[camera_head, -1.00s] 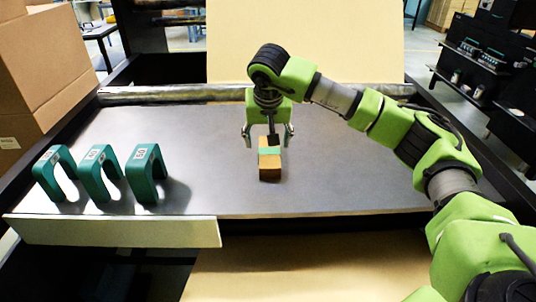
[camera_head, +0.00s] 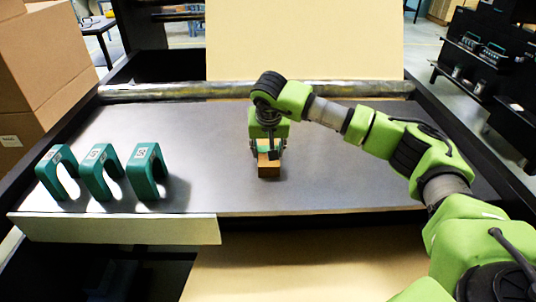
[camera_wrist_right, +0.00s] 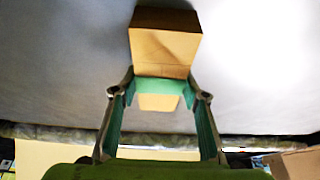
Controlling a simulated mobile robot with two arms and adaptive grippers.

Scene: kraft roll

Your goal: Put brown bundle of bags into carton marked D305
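The brown bundle of bags (camera_head: 269,170) is a small block with a green band. It lies on the grey table top near the middle, and its brown end also shows in the right wrist view (camera_wrist_right: 165,45). My right gripper (camera_head: 268,153) is over it, pointing down. In the right wrist view, the gripper's fingers (camera_wrist_right: 160,88) are on both sides of the bundle at the green band and appear to press on it. The bundle still rests on the table. No mark D305 is readable in any view. My left gripper is not in view.
Several dark green arch-shaped pieces (camera_head: 101,172) stand on the table's left. Large brown cartons (camera_head: 45,60) are at the left edge, with a label too small to read. A metal roller (camera_head: 180,91) runs along the back. The table right of the bundle is clear.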

